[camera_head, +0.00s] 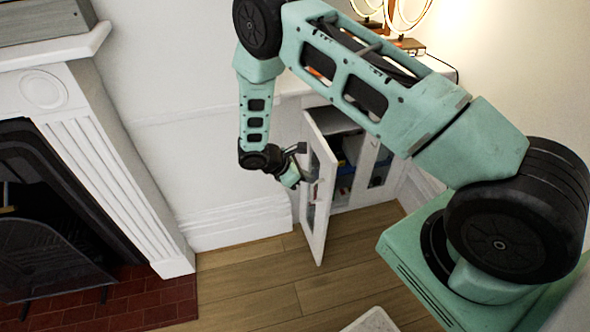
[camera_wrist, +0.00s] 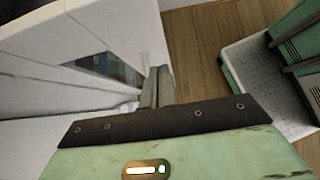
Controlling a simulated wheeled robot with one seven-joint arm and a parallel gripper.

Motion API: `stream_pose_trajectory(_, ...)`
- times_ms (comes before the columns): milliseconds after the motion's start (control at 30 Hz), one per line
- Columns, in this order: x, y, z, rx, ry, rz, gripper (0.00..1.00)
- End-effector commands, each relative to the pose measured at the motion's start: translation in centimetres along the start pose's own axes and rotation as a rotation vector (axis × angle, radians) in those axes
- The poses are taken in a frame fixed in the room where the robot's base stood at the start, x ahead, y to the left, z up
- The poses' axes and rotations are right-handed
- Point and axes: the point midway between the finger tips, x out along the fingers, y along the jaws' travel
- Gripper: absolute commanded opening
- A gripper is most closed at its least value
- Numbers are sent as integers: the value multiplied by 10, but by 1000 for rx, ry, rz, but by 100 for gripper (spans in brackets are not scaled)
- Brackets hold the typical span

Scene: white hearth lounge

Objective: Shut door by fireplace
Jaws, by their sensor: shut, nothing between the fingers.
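The white cabinet door (camera_head: 319,190) with a glass pane stands open beside the fireplace wall, its free edge toward me. The low white cabinet (camera_head: 347,199) behind it shows its open interior with several items inside. My gripper (camera_head: 304,181) is at the door's left face, near its middle height; whether it touches the door I cannot tell. In the wrist view, my gripper's fingers (camera_wrist: 157,86) are together and empty, close to white cabinet or door surfaces on the left. The door's handle is not clear in either view.
The white fireplace surround (camera_head: 110,170) with a dark firebox and red brick hearth (camera_head: 130,305) is at the left. Wood floor (camera_head: 245,285) is clear in front of the door. Lit ring lamps (camera_head: 405,15) stand on the cabinet top. A pale mat-like object (camera_head: 371,321) lies at the bottom.

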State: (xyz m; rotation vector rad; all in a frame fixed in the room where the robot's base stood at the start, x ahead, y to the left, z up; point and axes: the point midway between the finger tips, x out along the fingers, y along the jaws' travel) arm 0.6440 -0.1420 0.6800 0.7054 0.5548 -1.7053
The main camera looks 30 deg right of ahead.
Motion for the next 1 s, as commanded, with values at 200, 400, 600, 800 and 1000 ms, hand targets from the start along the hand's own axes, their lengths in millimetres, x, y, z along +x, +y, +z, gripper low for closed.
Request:
stream_pose_trajectory(200, 21, 0, 22, 2, 0, -1, 0)
stream_pose_trajectory(400, 28, 0, 28, 0, 0, 0, 0)
stream_pose_trajectory(600, 29, 0, 28, 0, 1, 0, 0)
stream_pose_trajectory(800, 30, 0, 29, -3, 0, 4, 0)
stream_pose_trajectory(1000, 39, 0, 37, -33, -3, 40, 0)
